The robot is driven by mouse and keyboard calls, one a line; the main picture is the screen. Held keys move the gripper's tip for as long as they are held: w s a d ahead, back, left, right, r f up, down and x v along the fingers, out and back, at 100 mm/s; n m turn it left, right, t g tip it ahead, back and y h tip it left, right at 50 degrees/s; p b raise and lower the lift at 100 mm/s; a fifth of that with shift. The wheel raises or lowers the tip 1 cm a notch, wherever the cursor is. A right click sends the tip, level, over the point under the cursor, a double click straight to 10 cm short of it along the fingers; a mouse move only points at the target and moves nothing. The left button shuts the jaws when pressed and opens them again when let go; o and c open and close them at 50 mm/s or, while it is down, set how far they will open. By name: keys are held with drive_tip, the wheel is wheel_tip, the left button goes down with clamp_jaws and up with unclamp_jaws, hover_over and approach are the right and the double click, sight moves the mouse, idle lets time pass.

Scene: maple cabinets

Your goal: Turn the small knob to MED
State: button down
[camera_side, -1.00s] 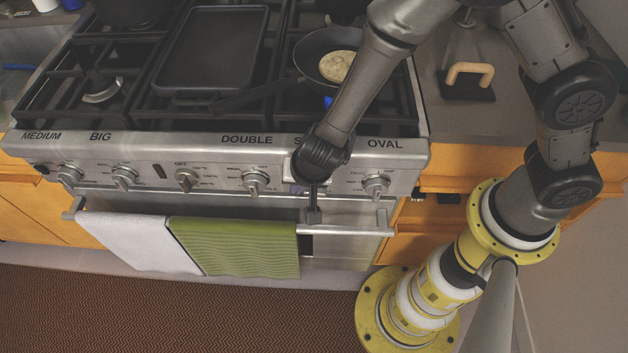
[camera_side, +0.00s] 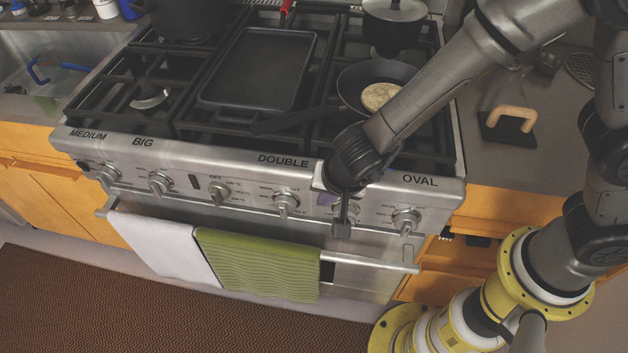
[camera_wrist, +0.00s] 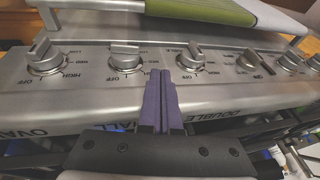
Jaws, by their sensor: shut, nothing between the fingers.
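The small knob (camera_wrist: 124,58) is a silver knob on the stove's front panel, between the oval and double knobs. In the wrist view the fingertips lie between the small knob and the double knob (camera_wrist: 191,57), apart from both in the picture.
The oval knob (camera_side: 406,220) and double knob also flank this spot in the side view. Below runs the oven handle (camera_side: 370,262) with a green towel (camera_side: 260,265) and a white towel (camera_side: 155,248). A pan with a pancake (camera_side: 381,97) sits on the burner behind my arm.

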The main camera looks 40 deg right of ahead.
wheel_tip(320, 180, up, 6)
drive_tip(key=a, duration=0.2)
drive_tip(key=shift+a, duration=0.35)
drive_tip(key=c, duration=1.3)
unclamp_jaws()
drive_tip(key=shift+s+r, duration=0.15)
drive_tip(key=shift+s, duration=0.2)
drive_tip(key=shift+c, duration=0.2)
drive_tip(key=o, duration=0.7)
drive_tip(key=shift+m+h, duration=0.3)
drive_tip(key=shift+h, duration=0.5)
drive_tip(key=s+d, duration=0.1)
drive_tip(key=s+d+f, duration=0.1)
drive_tip(key=s, duration=0.1)
drive_tip(key=s+d, duration=0.1)
drive_tip(key=s, duration=0.1)
drive_tip(key=shift+s+d+f, duration=0.2)
drive_tip(key=shift+d+f, duration=0.1)
drive_tip(key=shift+f, duration=0.1)
drive_tip(key=shift+o, duration=1.3)
drive_tip(key=shift+s+d+f, duration=0.15)
drive_tip(key=shift+d+f, duration=0.05)
drive_tip(key=shift+d, duration=0.05)
drive_tip(key=shift+o, duration=1.1)
drive_tip(key=shift+d+f, duration=0.15)
drive_tip(key=shift+f, duration=0.2)
drive_tip(key=shift+o, duration=0.2)
drive_tip(key=x, duration=1.2)
drive_tip(key=shift+f, duration=0.4)
drive_tip(key=shift+c, duration=0.2)
